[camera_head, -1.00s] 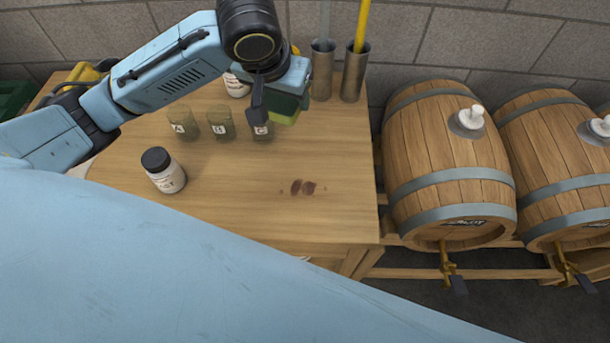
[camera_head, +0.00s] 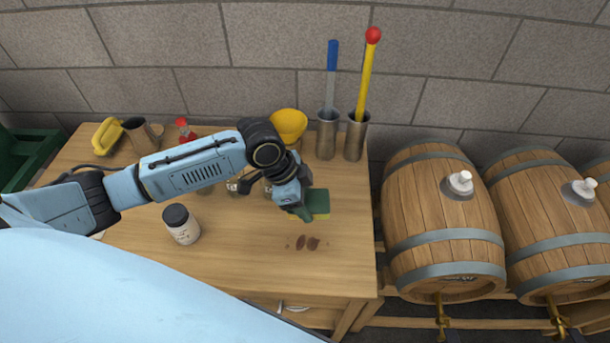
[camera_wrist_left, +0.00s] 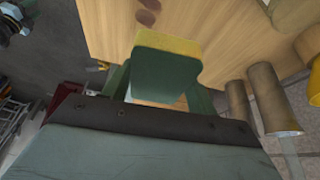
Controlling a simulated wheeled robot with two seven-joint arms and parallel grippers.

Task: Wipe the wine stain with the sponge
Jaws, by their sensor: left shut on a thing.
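The wine stain (camera_head: 307,243) is a few dark red-brown spots on the wooden table (camera_head: 230,262), near its front right. It also shows at the top of the left wrist view (camera_wrist_left: 147,12). My left gripper (camera_head: 303,207) is shut on the sponge (camera_head: 319,203), which is green with a yellow layer. The sponge is just behind the stain in the head view, apart from it; I cannot tell its exact height above the table. The wrist view shows the sponge (camera_wrist_left: 165,72) between the fingers. My right gripper is not in view.
A white jar with a black lid (camera_head: 181,225) stands left of the stain. Small jars are partly hidden behind my arm. A yellow bowl-like thing (camera_head: 288,125) and two metal cylinders (camera_head: 327,135) with tools stand at the back. Barrels (camera_head: 443,225) are right of the table.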

